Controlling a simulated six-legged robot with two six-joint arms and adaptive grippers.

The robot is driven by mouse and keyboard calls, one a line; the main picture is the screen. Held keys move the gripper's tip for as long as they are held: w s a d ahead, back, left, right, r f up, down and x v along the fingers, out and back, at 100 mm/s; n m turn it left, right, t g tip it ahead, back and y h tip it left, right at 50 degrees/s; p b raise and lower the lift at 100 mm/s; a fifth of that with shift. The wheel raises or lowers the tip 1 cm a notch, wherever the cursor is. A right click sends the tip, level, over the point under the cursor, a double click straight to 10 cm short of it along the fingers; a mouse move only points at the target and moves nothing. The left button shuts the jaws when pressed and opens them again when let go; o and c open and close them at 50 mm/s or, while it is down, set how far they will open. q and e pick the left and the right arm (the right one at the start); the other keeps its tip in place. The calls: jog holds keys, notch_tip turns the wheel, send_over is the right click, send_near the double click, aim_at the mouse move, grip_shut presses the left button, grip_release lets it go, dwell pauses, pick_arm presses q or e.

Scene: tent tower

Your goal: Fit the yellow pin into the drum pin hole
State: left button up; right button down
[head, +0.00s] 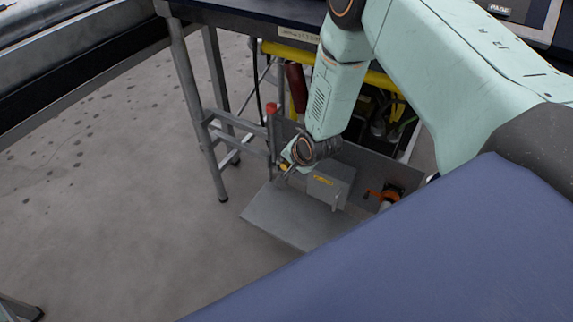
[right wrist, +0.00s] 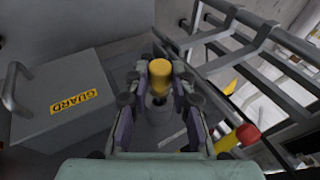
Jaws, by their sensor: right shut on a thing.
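My right gripper (head: 287,172) is low over the grey metal platform, to the left of the grey guard box. In the right wrist view its two fingers (right wrist: 160,88) are shut on the yellow pin (right wrist: 159,76), whose round yellow head shows between the fingertips. A grey, rounded metal part shows below the pin, partly covered by the fingers. I cannot make out the drum pin hole, nor whether the pin touches anything. My left gripper is not in view.
The grey box marked GUARD (right wrist: 70,95), with a handle, stands beside the gripper; it also shows in the head view (head: 330,185). Grey rails (right wrist: 262,65) and a red-and-yellow piece (right wrist: 240,138) are on the right. An orange part (head: 383,195) is on the platform (head: 300,222).

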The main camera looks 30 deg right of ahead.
jog(key=shift+w+d+b, duration=0.25)
jog(key=shift+w+d, duration=0.1)
jog(key=shift+d, duration=0.2)
jog(key=shift+w+d+b, duration=0.25)
jog(key=shift+w+d, duration=0.05)
jog(key=shift+d, duration=0.2)
jog(key=c, duration=1.1)
grip_release()
jog(key=shift+o, duration=0.2)
jog(key=v, duration=1.2)
